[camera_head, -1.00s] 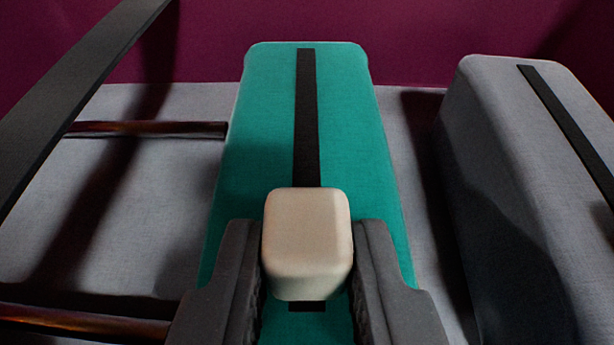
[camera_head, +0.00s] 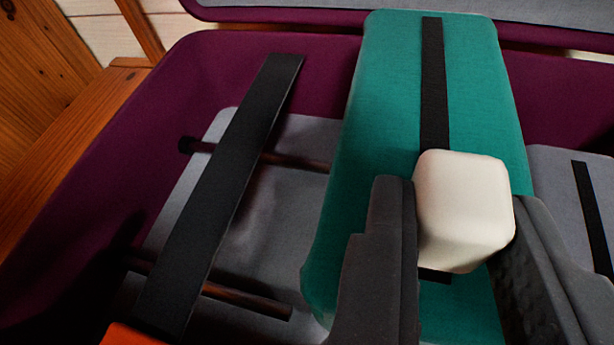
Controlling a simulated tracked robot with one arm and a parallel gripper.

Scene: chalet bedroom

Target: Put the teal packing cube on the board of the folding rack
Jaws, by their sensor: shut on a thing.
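The teal packing cube (camera_head: 373,150) is a long block with a black strip along its top and a cream knob (camera_head: 464,210) on it. My gripper (camera_head: 462,225) is shut on the knob, one dark finger on each side. The cube is held above the grey floor of a purple suitcase. Its lower near end is partly hidden by my fingers. I cannot make out the folding rack's board in this view.
The purple suitcase wall (camera_head: 105,140) runs along the left and back. A black strap (camera_head: 225,190) slants over dark rods on the left. A grey packing cube (camera_head: 563,190) lies at the right. An orange thing (camera_head: 135,335) shows at the bottom left. Wooden planks (camera_head: 40,85) are beyond the suitcase.

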